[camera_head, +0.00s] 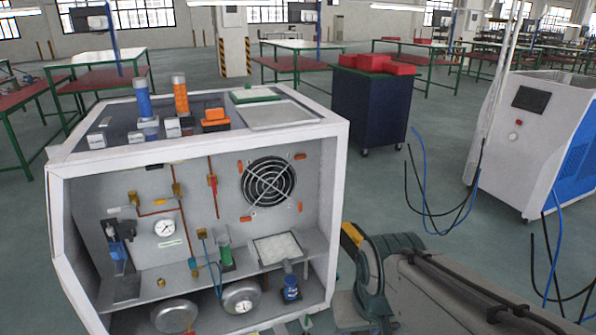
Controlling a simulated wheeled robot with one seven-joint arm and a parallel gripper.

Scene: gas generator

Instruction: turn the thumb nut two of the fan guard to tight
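The fan guard (269,184) is a round black fan with a light wire cross over it, on the back panel inside the open white generator cabinet (338,180). Small orange pieces sit around its rim, at the upper right (300,156), lower right (300,206) and lower left (246,219). They look like the thumb nuts, but I cannot tell which is number two or how tight any is. My arm (440,290) comes in from the lower right and stands outside the cabinet's right side. My gripper's fingers cannot be made out.
The cabinet's right wall stands between my arm and the fan. Inside are a pressure gauge (165,228), copper pipes, a green-capped cylinder (225,250) and a shelf. A dark cart with red bins (372,65) stands behind. A white-blue machine (530,140) with hanging cables is at right.

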